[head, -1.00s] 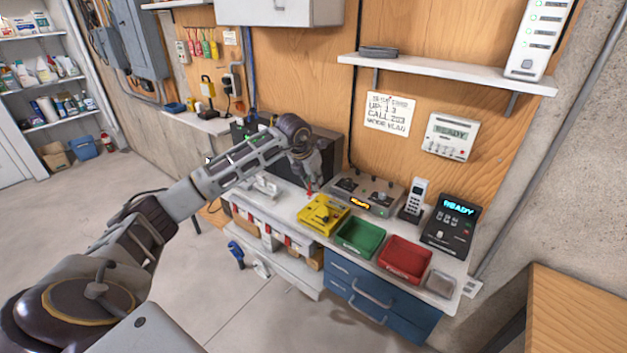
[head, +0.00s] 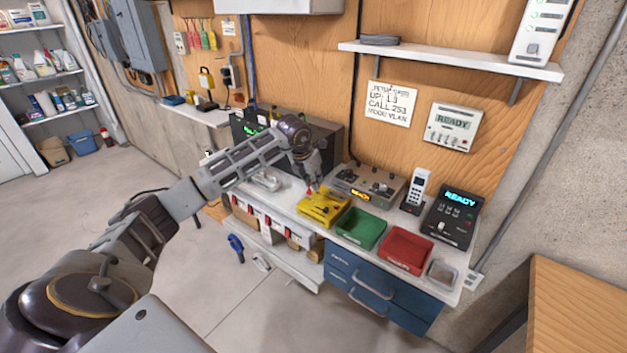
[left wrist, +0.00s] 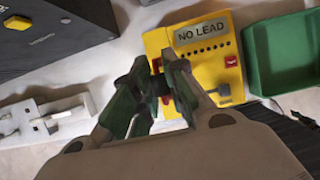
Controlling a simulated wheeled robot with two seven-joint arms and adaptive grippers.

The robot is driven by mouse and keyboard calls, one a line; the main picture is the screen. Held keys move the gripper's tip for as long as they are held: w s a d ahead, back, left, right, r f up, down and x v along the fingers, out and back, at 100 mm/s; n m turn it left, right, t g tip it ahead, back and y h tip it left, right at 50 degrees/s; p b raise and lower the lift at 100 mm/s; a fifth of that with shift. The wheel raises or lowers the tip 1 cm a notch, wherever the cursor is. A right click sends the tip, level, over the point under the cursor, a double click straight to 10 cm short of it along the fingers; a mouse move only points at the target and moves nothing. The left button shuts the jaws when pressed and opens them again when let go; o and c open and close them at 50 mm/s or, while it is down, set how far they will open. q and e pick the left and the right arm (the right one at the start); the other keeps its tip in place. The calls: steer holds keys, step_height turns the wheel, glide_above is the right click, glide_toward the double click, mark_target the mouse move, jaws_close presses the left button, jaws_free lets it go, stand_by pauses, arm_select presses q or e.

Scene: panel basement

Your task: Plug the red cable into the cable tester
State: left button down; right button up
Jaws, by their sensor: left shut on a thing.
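The cable tester (head: 325,210) is a yellow box on the workbench, with small red parts on top. In the left wrist view the tester (left wrist: 222,68) shows a "NO LEAD" label or display, a row of dark holes and a red button. My left gripper (head: 311,180) points down over the tester's back left part and is shut. A small red piece (head: 310,191) shows at its fingertips, which I take for the red cable's plug. In the left wrist view the gripper (left wrist: 158,75) covers the tester's left edge. Whether the plug touches a socket is hidden. My right gripper is not in view.
A green tray (head: 361,229) and a red tray (head: 405,251) stand right of the tester. A grey box with knobs (head: 366,184) stands close behind it, and a large dark box (head: 330,146) at the back left. The phone (head: 416,190) stands further right.

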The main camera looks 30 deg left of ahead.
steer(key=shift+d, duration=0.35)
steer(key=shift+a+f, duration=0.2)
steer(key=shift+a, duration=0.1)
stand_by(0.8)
arm_select(q)
steer(key=shift+f+b, duration=0.2)
steer(key=shift+b, duration=0.15)
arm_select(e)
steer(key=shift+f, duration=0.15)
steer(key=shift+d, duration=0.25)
arm_select(q)
steer(key=shift+f, duration=0.25)
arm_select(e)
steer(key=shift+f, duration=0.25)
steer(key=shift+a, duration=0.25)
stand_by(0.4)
arm_select(q)
steer(key=shift+f+b, duration=0.2)
steer(key=shift+b, duration=0.25)
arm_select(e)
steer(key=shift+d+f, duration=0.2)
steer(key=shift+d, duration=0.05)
arm_select(q)
steer(key=shift+f, duration=0.2)
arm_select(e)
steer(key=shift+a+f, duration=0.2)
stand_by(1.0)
